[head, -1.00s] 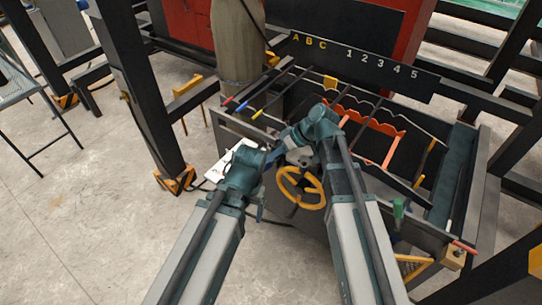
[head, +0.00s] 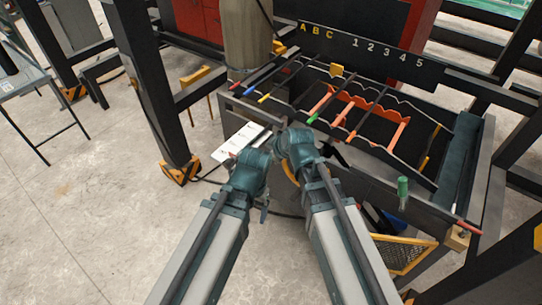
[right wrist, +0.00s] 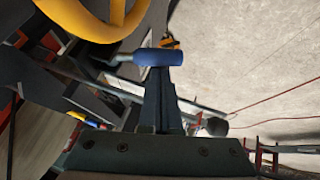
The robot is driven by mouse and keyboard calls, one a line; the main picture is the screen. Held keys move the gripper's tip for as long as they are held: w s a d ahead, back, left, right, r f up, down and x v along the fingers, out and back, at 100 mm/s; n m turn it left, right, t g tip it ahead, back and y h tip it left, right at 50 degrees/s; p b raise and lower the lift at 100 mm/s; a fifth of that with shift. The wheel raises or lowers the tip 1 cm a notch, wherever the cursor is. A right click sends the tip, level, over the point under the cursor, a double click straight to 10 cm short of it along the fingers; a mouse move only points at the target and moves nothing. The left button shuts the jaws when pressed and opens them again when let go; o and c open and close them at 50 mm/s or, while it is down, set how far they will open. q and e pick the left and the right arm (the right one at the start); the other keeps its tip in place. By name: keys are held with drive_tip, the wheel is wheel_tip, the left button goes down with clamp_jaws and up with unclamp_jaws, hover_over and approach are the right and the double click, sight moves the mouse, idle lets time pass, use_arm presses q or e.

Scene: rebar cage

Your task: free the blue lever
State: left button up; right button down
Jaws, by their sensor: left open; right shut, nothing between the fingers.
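A blue lever grip (right wrist: 158,57) on a grey rod lies across the tips of my right gripper (right wrist: 160,75) in the right wrist view. The right fingers are shut with nothing between them. They touch or nearly touch the grip; I cannot tell which. A yellow handwheel (right wrist: 95,18) is close by at the upper left. In the head view only a sliver of the wheel (head: 290,173) shows, and my arms hide the lever and right fingertips. My left gripper (head: 264,206) is open and empty, left of the wheel and low beside the cage front.
The cage holds rods with coloured ends, including a blue-ended rod (head: 248,91) and a green-ended rod (head: 312,118), over orange racks (head: 350,102). A green handle (head: 403,188) stands at the front right. A white sheet (head: 240,141) lies left. Open floor is at left.

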drive_tip(key=shift+s+f+b, duration=0.1)
drive_tip(key=shift+f+b, duration=0.35)
drive_tip(key=shift+f, duration=0.15)
drive_tip(key=shift+f, duration=0.1)
drive_tip(key=shift+a, duration=0.1)
idle(0.4)
